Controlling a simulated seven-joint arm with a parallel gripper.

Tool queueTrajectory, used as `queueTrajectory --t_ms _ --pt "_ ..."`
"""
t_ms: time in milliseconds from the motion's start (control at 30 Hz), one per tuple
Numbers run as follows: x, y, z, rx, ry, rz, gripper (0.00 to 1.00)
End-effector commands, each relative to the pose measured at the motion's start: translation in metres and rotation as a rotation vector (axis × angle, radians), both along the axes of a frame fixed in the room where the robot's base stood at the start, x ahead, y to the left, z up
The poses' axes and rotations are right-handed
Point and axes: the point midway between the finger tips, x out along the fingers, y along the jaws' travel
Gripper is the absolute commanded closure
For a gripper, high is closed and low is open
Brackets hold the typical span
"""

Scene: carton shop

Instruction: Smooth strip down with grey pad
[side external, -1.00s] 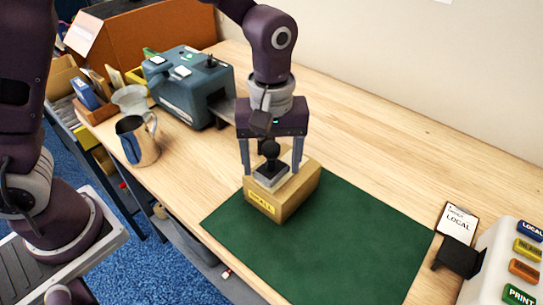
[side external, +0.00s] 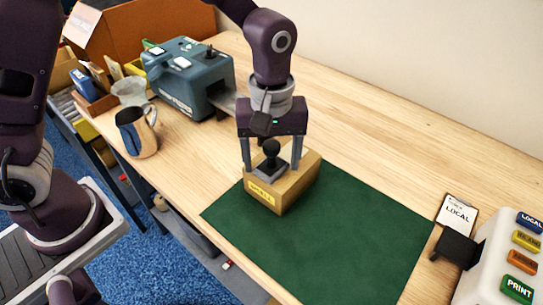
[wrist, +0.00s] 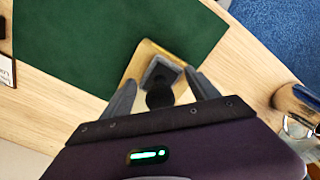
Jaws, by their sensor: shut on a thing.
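A tan carton (side external: 296,186) stands on the green mat (side external: 345,240), with a yellow label (side external: 262,196) on its front. The grey pad (side external: 268,185), with a black ball knob (side external: 271,147), is at the carton's top. My gripper (side external: 272,170) points down with its fingers on either side of the pad; it is shut on the pad. In the wrist view the pad (wrist: 164,72) and its knob lie between the fingers, over the carton (wrist: 147,52). I cannot make out the strip; the pad and fingers cover much of the carton's top.
A blue-grey machine (side external: 190,78) and a steel jug (side external: 137,132) stand to the left. Most of the mat is clear.

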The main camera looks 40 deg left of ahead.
Motion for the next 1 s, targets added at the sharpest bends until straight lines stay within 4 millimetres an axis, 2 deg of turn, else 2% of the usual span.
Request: queueTrajectory --t_ms 633,767,1000 --pt "0.001 0.0 0.063 -0.001 -0.003 0.0 0.63" --pt "0.0 0.0 0.07 0.0 -0.001 0.0 0.63" --pt "0.0 0.0 0.07 0.0 0.0 0.0 0.63"
